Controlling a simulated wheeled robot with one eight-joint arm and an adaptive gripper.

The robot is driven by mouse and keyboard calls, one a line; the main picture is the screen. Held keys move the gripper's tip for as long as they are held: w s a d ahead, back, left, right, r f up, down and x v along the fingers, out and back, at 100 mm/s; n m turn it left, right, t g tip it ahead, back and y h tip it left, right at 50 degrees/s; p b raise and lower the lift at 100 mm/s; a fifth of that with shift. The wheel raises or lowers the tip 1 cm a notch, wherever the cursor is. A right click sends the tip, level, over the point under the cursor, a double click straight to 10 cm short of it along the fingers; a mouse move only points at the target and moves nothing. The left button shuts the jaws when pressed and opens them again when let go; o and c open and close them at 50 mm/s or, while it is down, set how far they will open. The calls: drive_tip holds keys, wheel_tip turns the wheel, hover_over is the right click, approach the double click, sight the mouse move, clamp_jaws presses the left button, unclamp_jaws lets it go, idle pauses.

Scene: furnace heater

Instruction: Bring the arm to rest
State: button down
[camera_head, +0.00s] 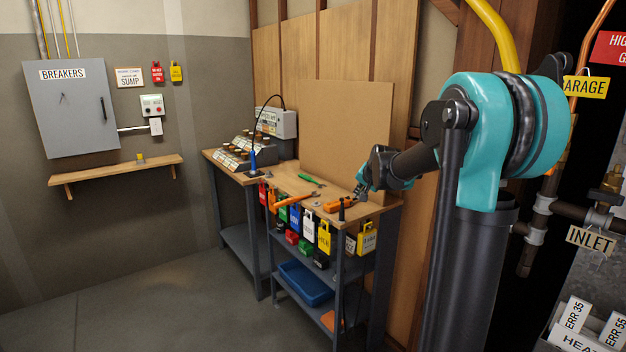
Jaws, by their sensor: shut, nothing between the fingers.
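My gripper (362,190) is at the end of my teal and black arm, which reaches in from the right. It hangs over the right end of the workbench (292,183), near its back board. The gripper is shut with nothing between its fingers. An orange tool (340,205) lies on the bench just below and to the left of the gripper; I cannot tell whether they touch.
The bench also holds a green-handled tool (310,179) and a grey box (277,123). Coloured tags (308,226) hang along its front edge. A breaker cabinet (72,108) and a shelf (115,174) are on the left wall. Pipes stand at right. The left floor is clear.

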drive_tip(key=s+d+f+n+g, duration=0.1)
drive_tip(key=s+f, duration=0.5)
drive_tip(key=s, duration=0.7)
drive_tip(key=s+f+n+g+h, duration=0.1)
drive_tip(key=s+f+n+g, duration=0.1)
drive_tip(key=s+f, duration=0.5)
drive_tip(key=s+d+f+n+g+h, duration=0.1)
drive_tip(key=s+f+n, duration=0.2)
drive_tip(key=s, duration=1.5)
wheel_tip(320, 180, down, 4)
drive_tip(key=shift+s+d+f+g, duration=0.15)
drive_tip(key=shift+s+d+g, duration=0.15)
drive_tip(key=shift+s+d, duration=0.1)
